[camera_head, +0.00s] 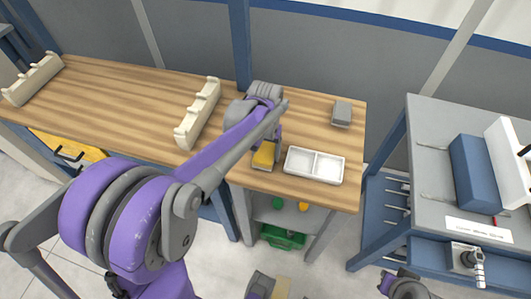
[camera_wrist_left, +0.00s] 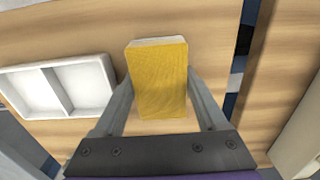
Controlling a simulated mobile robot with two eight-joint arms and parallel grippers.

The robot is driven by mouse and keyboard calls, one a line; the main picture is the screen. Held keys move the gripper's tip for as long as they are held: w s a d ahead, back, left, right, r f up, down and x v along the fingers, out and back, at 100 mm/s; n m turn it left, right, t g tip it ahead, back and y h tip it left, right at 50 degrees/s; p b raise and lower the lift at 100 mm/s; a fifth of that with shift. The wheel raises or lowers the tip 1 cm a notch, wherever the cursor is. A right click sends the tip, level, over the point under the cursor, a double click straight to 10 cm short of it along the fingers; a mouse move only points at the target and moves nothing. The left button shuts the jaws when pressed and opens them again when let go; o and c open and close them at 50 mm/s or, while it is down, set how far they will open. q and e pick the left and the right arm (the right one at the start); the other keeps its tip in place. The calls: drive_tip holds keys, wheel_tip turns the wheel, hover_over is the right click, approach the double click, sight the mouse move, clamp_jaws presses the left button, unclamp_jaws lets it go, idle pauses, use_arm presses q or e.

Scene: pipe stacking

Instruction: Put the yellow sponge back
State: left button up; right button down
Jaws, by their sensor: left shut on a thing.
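The yellow sponge (camera_head: 264,155) is at the front of the wooden table, just left of the white two-compartment tray (camera_head: 314,166). My left gripper (camera_head: 265,145) is shut on it from above. In the left wrist view the sponge (camera_wrist_left: 158,80) sits between both fingers (camera_wrist_left: 160,105), its yellow face toward the camera and a pale side at its far end. The tray (camera_wrist_left: 60,88) shows empty to the left there. Whether the sponge touches the tabletop cannot be told.
A grey block (camera_head: 341,113) lies behind the tray. A cream notched rack (camera_head: 198,113) stands left of the gripper, and another (camera_head: 34,79) at the far left. A green bin (camera_head: 283,238) is below the table. A grey-topped bench (camera_head: 440,130) stands right, across a gap.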

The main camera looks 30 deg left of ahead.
use_arm(q)
drive_tip(key=shift+f, duration=0.3)
drive_tip(key=shift+f, duration=0.2)
drive_tip(key=o, duration=1.2)
drive_tip(key=shift+o, duration=0.2)
drive_tip(key=shift+r, duration=0.15)
